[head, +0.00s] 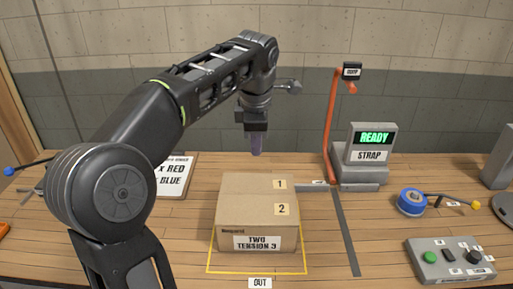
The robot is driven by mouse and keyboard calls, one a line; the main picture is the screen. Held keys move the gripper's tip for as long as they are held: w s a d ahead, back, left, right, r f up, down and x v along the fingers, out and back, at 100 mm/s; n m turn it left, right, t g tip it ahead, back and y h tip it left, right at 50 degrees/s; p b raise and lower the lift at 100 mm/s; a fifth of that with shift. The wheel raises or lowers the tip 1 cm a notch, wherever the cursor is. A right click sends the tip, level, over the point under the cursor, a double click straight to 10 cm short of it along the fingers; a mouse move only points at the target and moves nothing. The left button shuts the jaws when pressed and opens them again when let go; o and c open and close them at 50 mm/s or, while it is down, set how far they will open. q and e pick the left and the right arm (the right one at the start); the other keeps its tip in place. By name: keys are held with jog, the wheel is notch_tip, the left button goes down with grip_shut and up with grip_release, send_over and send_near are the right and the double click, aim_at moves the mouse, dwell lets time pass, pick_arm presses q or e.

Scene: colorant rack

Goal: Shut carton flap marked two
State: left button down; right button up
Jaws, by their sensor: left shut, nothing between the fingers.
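The brown carton (232,200) stands in the middle of the table, with a printed label on its front face. Its top looks flat and covered. The tag marked 2 (282,209) lies on the near part of the top, and the tag marked 1 (280,184) on the far part. I cannot make out a seam or whether either flap is slightly raised. My left gripper (257,149) points down, shut and empty, above and behind the carton's far edge, apart from it. My right gripper is not in view.
A yellow outline (217,272) surrounds the carton's base. An orange post (332,130) stands behind it, beside a grey strap machine (367,160) showing READY. A sign (175,175) stands left. A blue reel (411,202) and a button box (450,262) are at right.

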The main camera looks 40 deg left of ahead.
pick_arm(q)
jog(key=g+h+b, duration=0.1)
send_near(257, 198)
jog(key=f, duration=0.2)
jog(key=f+p, duration=0.1)
jog(key=f, duration=0.3)
jog(key=shift+w+a+f, duration=0.15)
jog(key=shift+w+f, duration=0.25)
dwell(0.7)
